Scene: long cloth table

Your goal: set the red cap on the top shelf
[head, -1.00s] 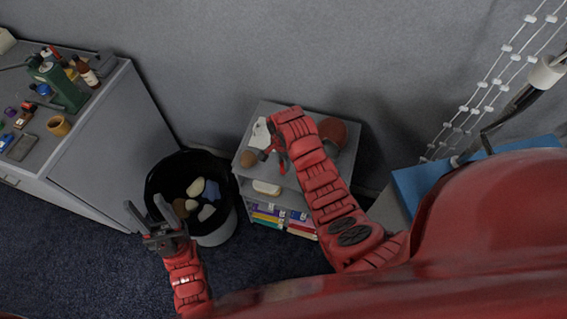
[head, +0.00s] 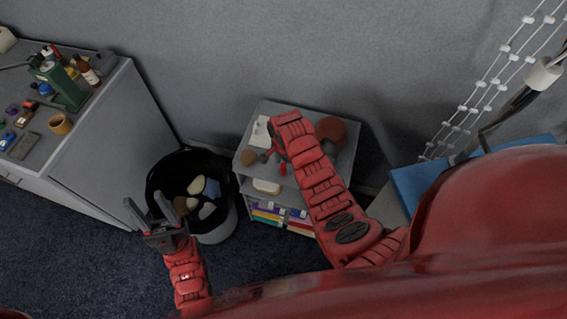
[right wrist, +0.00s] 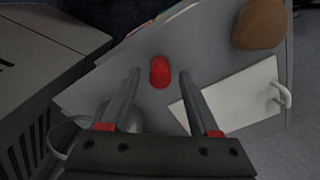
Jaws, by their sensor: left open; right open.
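The small red cap (head: 283,169) rests on the top shelf of the grey shelf unit (head: 343,165), close to its front edge. In the right wrist view the cap (right wrist: 160,72) sits on the grey surface, in line with the gap between my right gripper's fingers (right wrist: 159,75), with space on both sides. My right gripper (head: 273,157) is open and empty over the top shelf; my arm hides part of the shelf. My left gripper (head: 144,201) is open and empty near the black bin.
The top shelf also bears a brown rounded thing (head: 248,157), a white piece (head: 261,132) and a reddish-brown round thing (head: 330,130). A cream object (head: 266,187) and colourful binders sit lower. A black-lined bin (head: 160,172) stands left; a cluttered grey cabinet (head: 110,130) is beyond it.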

